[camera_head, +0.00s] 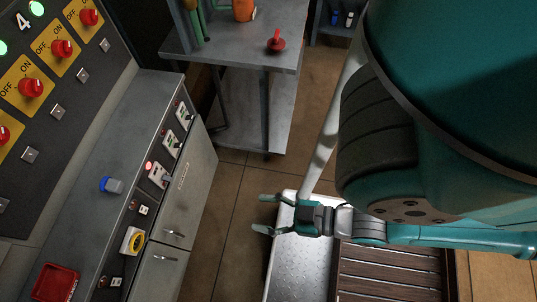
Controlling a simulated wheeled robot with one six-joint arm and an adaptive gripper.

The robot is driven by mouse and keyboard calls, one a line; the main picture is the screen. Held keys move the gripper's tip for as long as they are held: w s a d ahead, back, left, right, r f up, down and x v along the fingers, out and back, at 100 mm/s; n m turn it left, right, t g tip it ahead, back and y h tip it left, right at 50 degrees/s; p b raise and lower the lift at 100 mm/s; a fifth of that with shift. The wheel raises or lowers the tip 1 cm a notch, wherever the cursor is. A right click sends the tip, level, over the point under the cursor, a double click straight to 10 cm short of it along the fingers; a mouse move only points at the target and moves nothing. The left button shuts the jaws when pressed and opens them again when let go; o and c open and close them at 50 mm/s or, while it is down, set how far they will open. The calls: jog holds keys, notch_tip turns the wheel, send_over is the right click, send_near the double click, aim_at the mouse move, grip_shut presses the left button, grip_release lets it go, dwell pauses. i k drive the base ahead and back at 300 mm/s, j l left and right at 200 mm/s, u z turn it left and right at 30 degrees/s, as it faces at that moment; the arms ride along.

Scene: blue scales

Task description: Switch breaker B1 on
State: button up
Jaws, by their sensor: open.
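A low grey console (140,100) on the left carries a row of switches on its front face. Three switch units with pale plates sit toward the far end: one far switch (184,112), one middle switch (170,140), and one nearer switch (158,177) with a grey handle and a red lit lamp (149,165) beside it. Their labels are too small to read, so I cannot tell which is B1. My gripper (259,213) is open and empty, pointing left toward the console. It is apart from the console, to the right of its cabinet doors.
A panel with red knobs (62,48) on yellow OFF/ON plates rises at upper left. A grey table (236,45) stands behind. Floor (231,190) shows between cabinet and gripper.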

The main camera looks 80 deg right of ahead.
aim_at(167, 179)
jog(key=k+l+u, duration=0.1)
jog(key=l, duration=0.35)
jog(key=k+l+u, duration=0.15)
jog(key=l, duration=0.25)
jog(key=k+l+u, duration=0.1)
jog(key=k+l, duration=0.2)
jog(key=k+l+u, duration=0.15)
jog(key=l, duration=0.35)
jog(key=i+j, duration=0.8)
jog(key=j, duration=0.2)
